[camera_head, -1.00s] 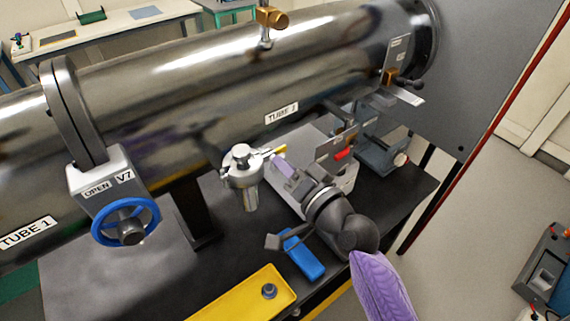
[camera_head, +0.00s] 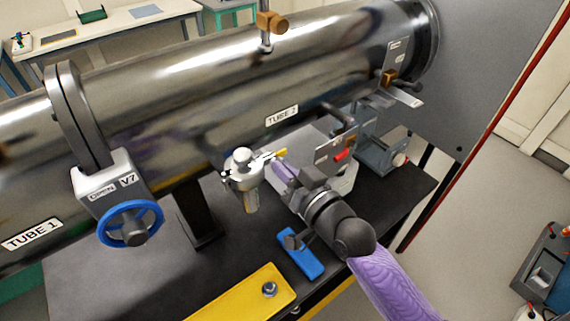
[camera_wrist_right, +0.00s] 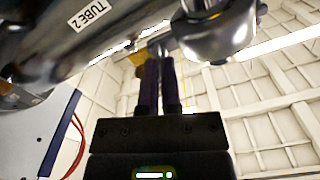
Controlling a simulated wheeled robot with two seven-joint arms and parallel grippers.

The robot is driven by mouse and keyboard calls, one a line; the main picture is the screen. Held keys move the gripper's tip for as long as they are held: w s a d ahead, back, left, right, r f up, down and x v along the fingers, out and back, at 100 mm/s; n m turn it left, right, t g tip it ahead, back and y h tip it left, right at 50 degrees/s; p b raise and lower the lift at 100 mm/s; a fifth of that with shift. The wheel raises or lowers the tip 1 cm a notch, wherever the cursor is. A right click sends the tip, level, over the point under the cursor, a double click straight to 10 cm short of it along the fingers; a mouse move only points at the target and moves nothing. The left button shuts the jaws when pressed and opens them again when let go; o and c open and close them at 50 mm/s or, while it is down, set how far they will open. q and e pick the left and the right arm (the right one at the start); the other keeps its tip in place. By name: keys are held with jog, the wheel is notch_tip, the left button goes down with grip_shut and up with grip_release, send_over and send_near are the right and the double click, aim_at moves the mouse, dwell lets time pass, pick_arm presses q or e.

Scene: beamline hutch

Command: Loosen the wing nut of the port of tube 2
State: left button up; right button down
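Tube 2 is the large shiny metal tube with the "TUBE 2" label (camera_head: 282,115); the label also shows in the wrist view (camera_wrist_right: 88,14). Its port (camera_head: 243,170) hangs below the tube, with a metal clamp and a yellow wing nut (camera_head: 280,153) on the clamp's right side. My right gripper (camera_head: 284,168) has its purple fingers close by the wing nut. In the right wrist view the fingers (camera_wrist_right: 159,62) are close together with a narrow gap, and yellow shows at their tips. Whether they grip the nut is unclear. My left gripper is out of view.
A valve with a blue handwheel (camera_head: 130,223) is at left. On the black bench are a yellow tray (camera_head: 245,298) with a metal piece and a blue block (camera_head: 300,256) below my right wrist. A grey bracket with a red part (camera_head: 341,155) stands right of my gripper.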

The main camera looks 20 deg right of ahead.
jog(key=shift+n+p, duration=0.5)
jog(key=shift+n, duration=1.1)
jog(key=c, duration=0.8)
grip_release()
